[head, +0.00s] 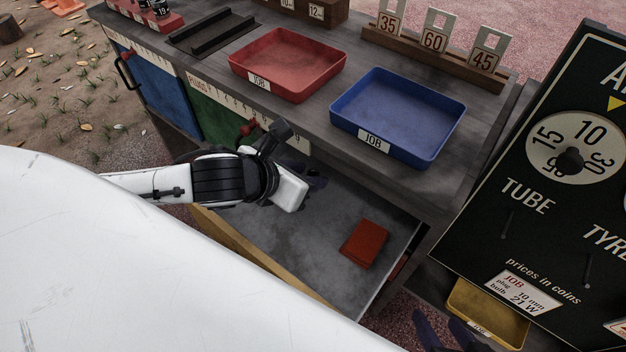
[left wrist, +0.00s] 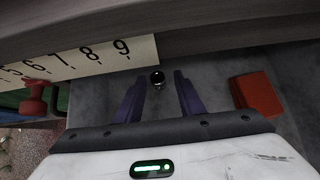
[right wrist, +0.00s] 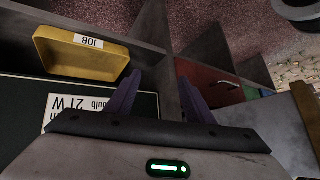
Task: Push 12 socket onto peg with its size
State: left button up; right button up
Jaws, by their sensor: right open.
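A small dark cylinder with a shiny rim, apparently a socket (left wrist: 158,80), stands in the open drawer (head: 310,245); its size cannot be read. My left gripper (left wrist: 158,98) reaches into the drawer with its fingers apart on either side of the socket, with gaps visible. In the head view the left gripper (head: 314,180) mostly hides that spot. A brown block (head: 320,10) with labels reading about 10 and 12 is cut off at the top edge; its pegs are not visible. My right gripper (right wrist: 158,95) is open and empty by the sign, low at the right in the head view (head: 440,332).
A red box (head: 365,243) lies in the drawer. Red (head: 285,62) and blue (head: 395,115) trays stand on the bench, near a number rack (head: 435,55) and a red holder (head: 145,22) with dark sockets. A yellow bin (head: 488,312) sits below the black sign (head: 545,200).

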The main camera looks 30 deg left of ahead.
aim_at(316, 174)
pick_arm(q)
jog(key=b+x, duration=0.1)
jog(key=x, duration=0.3)
jog(key=shift+r, duration=0.15)
grip_shut()
jog(key=shift+r, duration=0.1)
